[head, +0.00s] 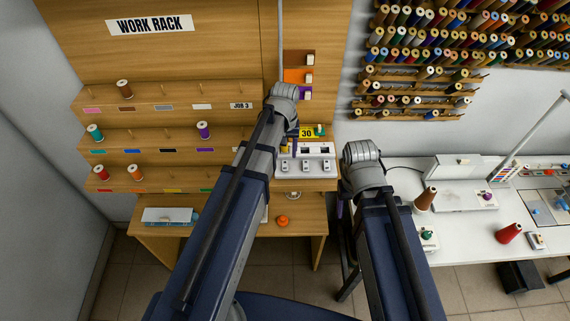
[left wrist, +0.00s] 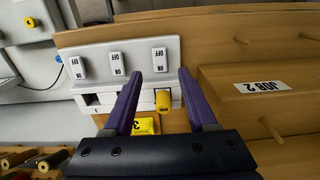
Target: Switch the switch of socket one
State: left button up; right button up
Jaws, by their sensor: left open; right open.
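A white power strip (head: 318,165) lies on the wooden desk in the head view, partly hidden by my left arm. It fills the upper left of the left wrist view (left wrist: 110,50), turned round, with three switches marked ON and OFF. A yellow plug (left wrist: 163,104) is in the socket below the rightmost switch (left wrist: 159,60) there. My left gripper (left wrist: 160,74) is open, with that switch between its purple fingertips in the picture; I cannot tell whether they touch. I see no socket numbers clearly. My right gripper (head: 341,206) is open, mostly hidden by its arm, below desk level.
A yellow 30 label (head: 306,133) is by the strip. The wooden work rack (head: 180,95) with thread spools stands at the left. An orange round thing (head: 282,221) is on the lower shelf.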

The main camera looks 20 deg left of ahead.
aim_at(285, 164)
pick_arm(q)
notch_tip(285, 164, down, 5)
jog(key=b, duration=0.3)
jog(key=shift+r+b, duration=0.1)
jog(key=shift+b, duration=0.3)
grip_shut()
